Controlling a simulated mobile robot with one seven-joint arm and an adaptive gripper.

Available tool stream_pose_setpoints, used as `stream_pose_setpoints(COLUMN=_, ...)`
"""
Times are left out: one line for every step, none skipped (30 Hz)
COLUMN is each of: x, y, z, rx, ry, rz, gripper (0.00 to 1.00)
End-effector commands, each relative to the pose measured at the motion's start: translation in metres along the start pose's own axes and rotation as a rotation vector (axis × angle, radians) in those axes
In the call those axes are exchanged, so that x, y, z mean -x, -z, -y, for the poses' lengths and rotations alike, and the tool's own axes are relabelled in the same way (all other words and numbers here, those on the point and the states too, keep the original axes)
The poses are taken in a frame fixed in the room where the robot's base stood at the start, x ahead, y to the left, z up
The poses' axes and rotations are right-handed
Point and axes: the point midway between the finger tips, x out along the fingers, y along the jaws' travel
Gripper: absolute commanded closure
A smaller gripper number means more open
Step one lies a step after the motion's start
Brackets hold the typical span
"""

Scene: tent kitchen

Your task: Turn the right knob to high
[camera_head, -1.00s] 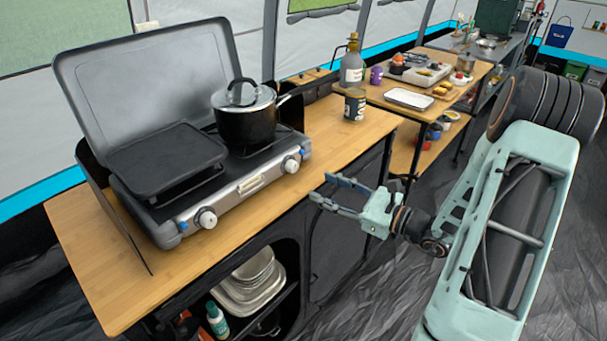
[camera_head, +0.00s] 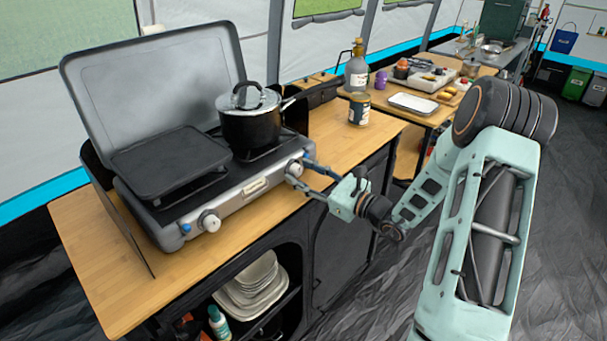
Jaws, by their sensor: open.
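The right knob (camera_head: 295,169) is a white dial on the front right of the grey camp stove (camera_head: 245,195). My gripper (camera_head: 303,174) is open, with its fingertips right at this knob, one finger above and behind it and one toward its lower right. I cannot tell whether the fingers touch the knob. The knob's marking is too small to read. The left knob (camera_head: 209,221) is a similar white dial at the stove's front left.
A black pot (camera_head: 250,128) stands on the right burner and a black griddle (camera_head: 170,160) on the left. The counter front between knobs and edge is clear.

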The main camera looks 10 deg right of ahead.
Motion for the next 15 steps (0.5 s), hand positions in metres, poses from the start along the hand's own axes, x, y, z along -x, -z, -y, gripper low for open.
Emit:
stream_pose_setpoints(x=-0.0003, y=0.0000, z=0.0001, rx=0.000, ry=0.000, rz=0.000, gripper=0.58)
stream_pose_setpoints(x=-0.0003, y=0.0001, z=0.0001, rx=0.000, ry=0.000, rz=0.000, gripper=0.58)
stream_pose_setpoints(x=-0.0002, y=0.0001, z=0.0001, rx=0.000, ry=0.000, rz=0.000, gripper=0.58)
stream_pose_setpoints(x=-0.0002, y=0.0001, z=0.0001, rx=0.000, ry=0.000, rz=0.000, gripper=0.58)
stream_pose_setpoints(x=-0.0001, y=0.0001, z=0.0001, rx=0.000, ry=0.000, rz=0.000, gripper=0.58)
stream_pose_setpoints(x=0.0000, y=0.0001, z=0.0001, rx=0.000, ry=0.000, rz=0.000, gripper=0.59)
stream_pose_setpoints(x=0.0000, y=0.0001, z=0.0001, rx=0.000, ry=0.000, rz=0.000, gripper=0.63)
stream_pose_setpoints(x=0.0000, y=0.0001, z=0.0001, rx=0.000, ry=0.000, rz=0.000, gripper=0.66)
stream_pose_setpoints(x=0.0001, y=0.0001, z=0.0001, rx=0.000, ry=0.000, rz=0.000, gripper=0.71)
stream_pose_setpoints(x=0.0001, y=0.0001, z=0.0001, rx=0.000, ry=0.000, rz=0.000, gripper=0.74)
stream_pose_setpoints(x=0.0001, y=0.0001, z=0.0000, rx=0.000, ry=0.000, rz=0.000, gripper=0.77)
stream_pose_setpoints(x=0.0002, y=0.0001, z=0.0000, rx=0.000, ry=0.000, rz=0.000, gripper=0.81)
stream_pose_setpoints(x=0.0002, y=0.0001, z=0.0001, rx=0.000, ry=0.000, rz=0.000, gripper=0.85)
stream_pose_setpoints(x=0.0002, y=0.0001, z=0.0000, rx=0.000, ry=0.000, rz=0.000, gripper=0.88)
stream_pose_setpoints(x=0.0002, y=0.0001, z=0.0001, rx=0.000, ry=0.000, rz=0.000, gripper=0.93)
